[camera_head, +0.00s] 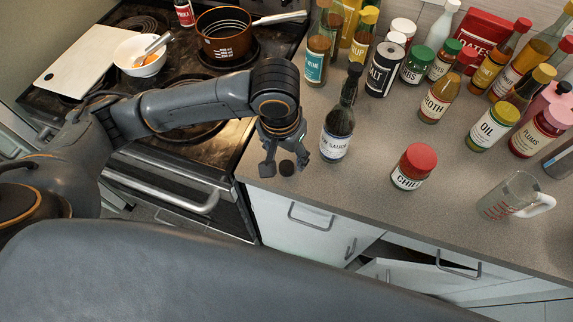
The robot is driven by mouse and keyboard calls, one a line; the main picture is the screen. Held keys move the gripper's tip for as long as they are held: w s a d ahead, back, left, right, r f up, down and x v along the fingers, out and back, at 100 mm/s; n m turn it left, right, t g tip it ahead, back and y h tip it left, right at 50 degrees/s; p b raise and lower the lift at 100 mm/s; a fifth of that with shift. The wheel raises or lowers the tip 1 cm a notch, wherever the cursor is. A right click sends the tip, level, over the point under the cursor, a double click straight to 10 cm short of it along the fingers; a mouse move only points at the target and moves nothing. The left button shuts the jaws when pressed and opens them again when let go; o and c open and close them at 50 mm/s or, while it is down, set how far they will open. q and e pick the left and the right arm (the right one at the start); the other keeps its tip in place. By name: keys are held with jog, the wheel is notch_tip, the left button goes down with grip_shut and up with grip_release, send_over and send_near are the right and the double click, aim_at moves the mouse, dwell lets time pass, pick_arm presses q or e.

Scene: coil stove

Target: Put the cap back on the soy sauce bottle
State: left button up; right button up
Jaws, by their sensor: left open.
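The soy sauce bottle (336,136) stands upright on the counter, dark with a pale label partly reading "SAUCE". Its narrow dark neck rises up and to the right; I cannot make out the detail of its mouth. A small round black cap (287,168) is by the counter's front left edge, left of the bottle. My left gripper (285,167) points down with its fingers spread on either side of the cap. I cannot tell whether a finger touches the cap. The right gripper is out of view.
A red-lidded chili jar (412,168) stands right of the bottle, and a glass measuring cup (510,195) farther right. Several bottles and jars crowd behind. The stove (190,135) adjoins on the left. A drawer (440,275) below is partly open.

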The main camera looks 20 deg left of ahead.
aim_at(286, 166)
pick_arm(q)
jog(key=shift+w+f+p, duration=0.15)
jog(key=shift+f+p, duration=0.1)
jog(key=shift+f, duration=1.05)
jog(key=shift+w+f+p, duration=0.1)
jog(key=shift+f+p, duration=0.1)
jog(key=shift+f, duration=1.1)
jog(key=c, duration=0.8)
